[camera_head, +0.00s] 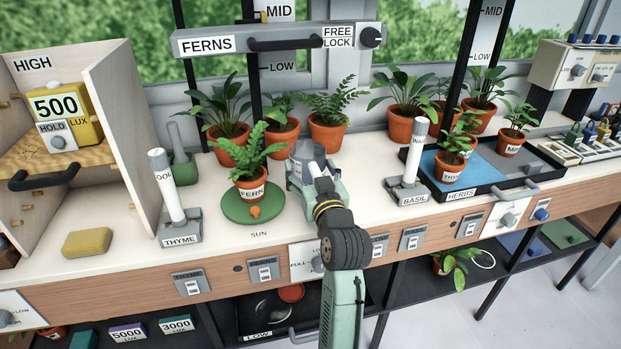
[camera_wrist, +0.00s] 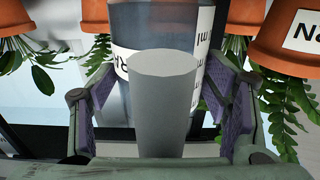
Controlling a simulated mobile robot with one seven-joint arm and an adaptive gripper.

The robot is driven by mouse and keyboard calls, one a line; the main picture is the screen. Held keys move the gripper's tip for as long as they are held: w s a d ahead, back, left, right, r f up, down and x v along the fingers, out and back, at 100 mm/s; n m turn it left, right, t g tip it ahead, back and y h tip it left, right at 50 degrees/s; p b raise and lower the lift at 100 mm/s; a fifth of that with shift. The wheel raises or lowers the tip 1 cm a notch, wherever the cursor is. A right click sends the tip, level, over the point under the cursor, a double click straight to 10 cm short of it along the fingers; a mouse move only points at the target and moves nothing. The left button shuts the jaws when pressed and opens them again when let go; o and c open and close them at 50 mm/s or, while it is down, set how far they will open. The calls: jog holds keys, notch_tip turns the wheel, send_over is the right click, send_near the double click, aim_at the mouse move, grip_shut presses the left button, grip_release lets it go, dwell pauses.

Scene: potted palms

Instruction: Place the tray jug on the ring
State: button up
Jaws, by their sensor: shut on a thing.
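The jug (camera_head: 297,168) is grey-blue and partly see-through. It is at the working surface, right of the fern on the green disc (camera_head: 236,208). In the wrist view the jug (camera_wrist: 150,28) is upside down in the picture, with white printed labels and a pale grey handle (camera_wrist: 163,100) in front. My gripper (camera_head: 317,180) is shut on the jug by this handle, and its purple pads show on both sides in the wrist view (camera_wrist: 165,110). I cannot tell whether the jug touches the counter. I cannot clearly make out which thing is the ring.
Potted ferns (camera_head: 326,120) stand close behind the jug. The thyme stand (camera_head: 180,228) is left and the basil stand (camera_head: 408,190) is right. The herbs tray (camera_head: 508,188) holds several pots. A yellow sponge-like block (camera_head: 87,242) lies at left. Bare counter shows around the basil stand.

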aim_at(311, 182)
jog(key=shift+f+p, duration=0.3)
jog(key=shift+f, duration=1.4)
jog(key=shift+f, duration=0.25)
jog(key=o, duration=1.3)
jog(key=shift+o, duration=0.2)
jog(key=shift+r, duration=0.15)
jog(key=shift+r, duration=0.2)
jog(key=v, duration=1.2)
